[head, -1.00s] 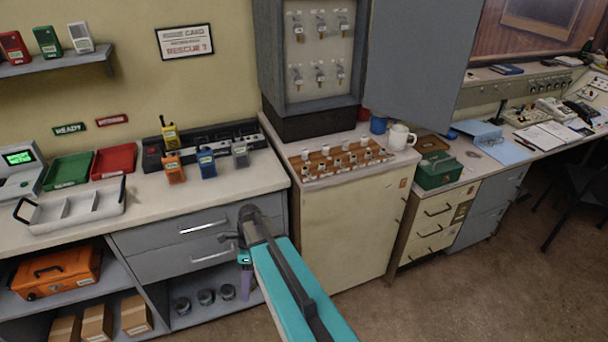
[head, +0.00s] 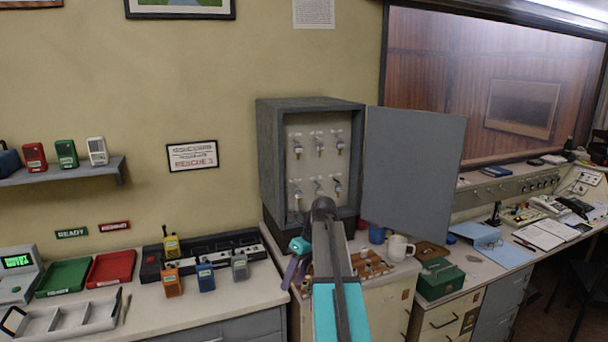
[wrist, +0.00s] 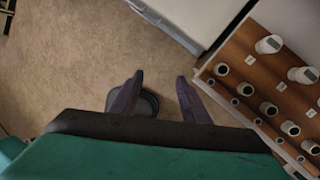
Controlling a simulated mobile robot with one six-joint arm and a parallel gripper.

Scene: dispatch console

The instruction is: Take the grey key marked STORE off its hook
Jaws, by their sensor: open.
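The grey key cabinet (head: 355,112) stands open on the counter, its door (head: 412,170) swung out to the right. Keys hang on hooks in two rows inside, an upper row (head: 320,149) and a lower row (head: 337,188). The tags are too small to read, so I cannot tell which key is marked STORE. My gripper (head: 296,272) is in front of and below the cabinet, pointing down. My arm covers part of the cabinet's lower edge. In the wrist view my gripper (wrist: 160,80) has its fingers apart with nothing between them.
A wooden rack of knobbed pieces (wrist: 270,85) lies on the counter close to my gripper. A white mug (head: 399,248) and a green box (head: 438,279) stand to the right. Several radios (head: 205,277) stand to the left. The space before the cabinet's upper row is clear.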

